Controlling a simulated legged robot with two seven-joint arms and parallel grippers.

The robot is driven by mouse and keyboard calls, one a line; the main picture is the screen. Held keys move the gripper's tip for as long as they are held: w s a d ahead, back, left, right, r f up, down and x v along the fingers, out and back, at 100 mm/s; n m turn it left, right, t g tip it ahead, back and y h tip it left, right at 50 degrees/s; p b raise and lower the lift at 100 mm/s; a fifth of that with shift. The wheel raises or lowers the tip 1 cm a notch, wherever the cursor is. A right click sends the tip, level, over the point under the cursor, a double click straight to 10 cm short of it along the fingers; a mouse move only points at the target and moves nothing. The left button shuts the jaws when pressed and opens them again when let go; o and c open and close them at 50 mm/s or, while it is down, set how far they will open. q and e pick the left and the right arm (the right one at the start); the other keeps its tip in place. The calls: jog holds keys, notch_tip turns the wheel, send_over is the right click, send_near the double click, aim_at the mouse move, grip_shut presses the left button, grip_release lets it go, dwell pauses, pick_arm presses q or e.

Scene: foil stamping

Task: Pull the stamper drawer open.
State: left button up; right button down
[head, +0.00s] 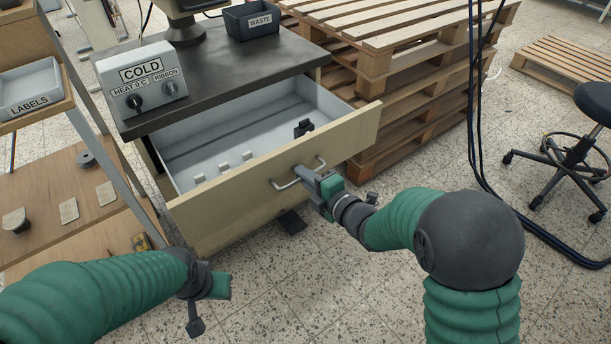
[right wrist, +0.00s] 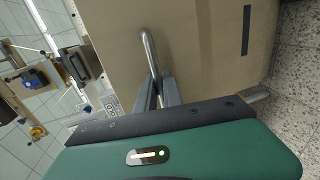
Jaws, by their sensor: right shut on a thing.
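The stamper drawer (head: 250,197) with its pale wooden front is pulled out from under the dark bench top, and its grey inside shows. Its metal bar handle (head: 283,186) is on the middle of the front. My right gripper (head: 306,175) is shut on this handle, in front of the drawer. In the right wrist view the handle (right wrist: 149,52) runs between the two fingers (right wrist: 158,92). My left gripper (head: 205,305) hangs at the lower left, away from the drawer; its jaw state is unclear.
Inside the drawer are several small light blocks and a black piece (head: 303,128). The COLD control box (head: 140,80) and WASTE bin (head: 252,20) stand on the bench top (head: 225,84). Stacked pallets (head: 410,100) stand close at right, a wooden shelf (head: 75,215) at left. Floor in front is mostly clear.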

jog(key=shift+s+f, duration=0.35)
jog(key=shift+s, duration=0.25)
pick_arm(q)
jog(key=shift+s+d, duration=0.25)
jog(key=shift+s, duration=0.15)
jog(key=shift+f, duration=0.1)
pick_arm(e)
jog(key=c, duration=1.6)
grip_release()
pick_arm(q)
jog(key=shift+a, duration=0.15)
pick_arm(e)
jog(key=shift+o, duration=0.5)
jog(key=shift+w+r, duration=0.15)
